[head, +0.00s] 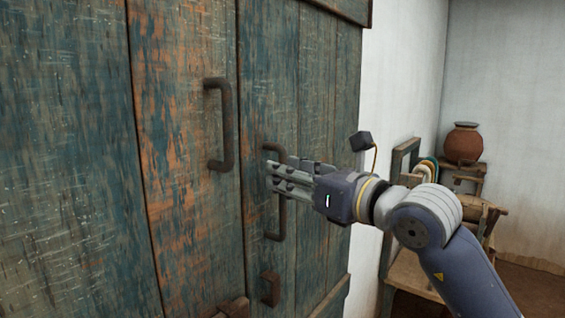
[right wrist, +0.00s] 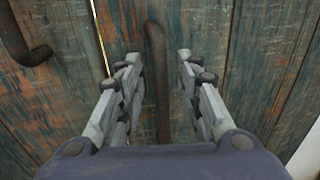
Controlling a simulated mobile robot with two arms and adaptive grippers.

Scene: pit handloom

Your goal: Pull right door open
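The right door (head: 318,90) is a weathered blue-green and orange plank panel, and looks closed beside the left door (head: 70,150). Its dark iron handle (head: 281,222) stands upright near the seam, its middle hidden behind my right gripper (head: 272,176) in the head view. In the right wrist view the handle (right wrist: 157,75) runs between the two spread fingers of the gripper (right wrist: 156,62), with a gap on both sides. The gripper is open and does not visibly touch the handle. My left gripper is out of view.
The left door's handle (head: 229,125) is close by on the left, and also shows in the right wrist view (right wrist: 18,42). A metal bracket (head: 270,289) sits below the right handle. A wooden bench (head: 412,272) and a clay pot (head: 464,143) on a stand are at the right.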

